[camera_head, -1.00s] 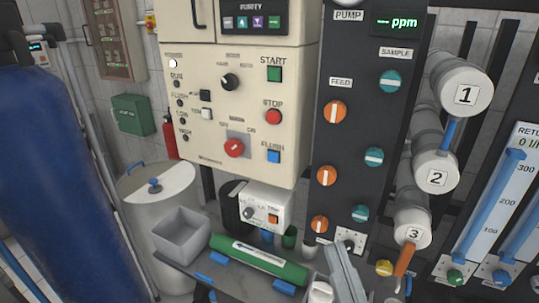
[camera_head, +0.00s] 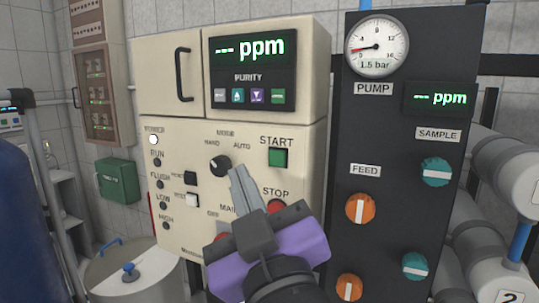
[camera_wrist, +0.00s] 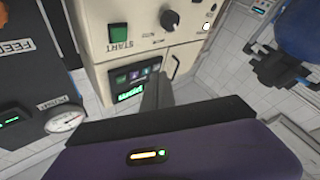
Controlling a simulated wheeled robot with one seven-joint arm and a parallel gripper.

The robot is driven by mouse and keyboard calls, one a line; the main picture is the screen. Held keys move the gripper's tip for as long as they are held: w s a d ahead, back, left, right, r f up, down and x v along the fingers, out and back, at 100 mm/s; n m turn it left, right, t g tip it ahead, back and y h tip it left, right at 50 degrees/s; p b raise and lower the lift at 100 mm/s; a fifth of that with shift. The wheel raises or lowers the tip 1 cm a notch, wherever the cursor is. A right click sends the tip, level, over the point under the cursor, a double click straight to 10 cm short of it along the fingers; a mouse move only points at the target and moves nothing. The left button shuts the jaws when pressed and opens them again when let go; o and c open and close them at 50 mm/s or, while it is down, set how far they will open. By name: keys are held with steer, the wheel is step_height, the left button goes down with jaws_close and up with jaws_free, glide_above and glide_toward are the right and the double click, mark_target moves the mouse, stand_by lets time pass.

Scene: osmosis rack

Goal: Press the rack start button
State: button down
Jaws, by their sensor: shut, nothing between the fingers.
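The green square START button (camera_head: 278,157) sits on the upper right of the cream control panel (camera_head: 150,105), under its START label. It also shows in the wrist view (camera_wrist: 118,33), where the picture is turned upside down. My gripper (camera_head: 238,172) is in front of the panel, its grey fingers closed together and empty. In the head view the fingertips appear to the left of the START button and a little lower, near the black mode knob (camera_head: 219,165). I cannot tell how far they are from the panel.
A purity display (camera_head: 252,68) with small buttons is above START. To the right, a dark pump panel (camera_head: 385,150) carries orange and teal knobs and a pressure gauge (camera_head: 376,46). A blue tank (camera_head: 20,240) is at the left edge.

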mark_target(277, 158)
steer(key=shift+w+f+g, duration=0.15)
steer(key=shift+f+g, duration=0.15)
steer(key=shift+f, duration=0.2)
steer(key=shift+w+d+b, duration=0.15)
steer(key=shift+w+d, duration=0.35)
steer(key=shift+w, duration=0.85)
steer(key=shift+w+d+b, duration=0.1)
steer(key=shift+w+d, duration=0.35)
steer(key=shift+w, duration=0.95)
steer(key=shift+w+d+b, duration=0.15)
steer(key=shift+w+d, duration=0.35)
steer(key=shift+w, duration=0.85)
steer(key=shift+w, duration=0.1)
steer(key=shift+w+d, duration=0.15)
steer(key=shift+w, duration=0.15)
steer(key=shift+w+d, duration=0.2)
steer(key=shift+w, duration=0.25)
steer(key=shift+s+a, duration=0.1)
steer(key=shift+s, duration=0.05)
steer(key=shift+s+a, duration=0.25)
steer(key=shift+s, duration=0.45)
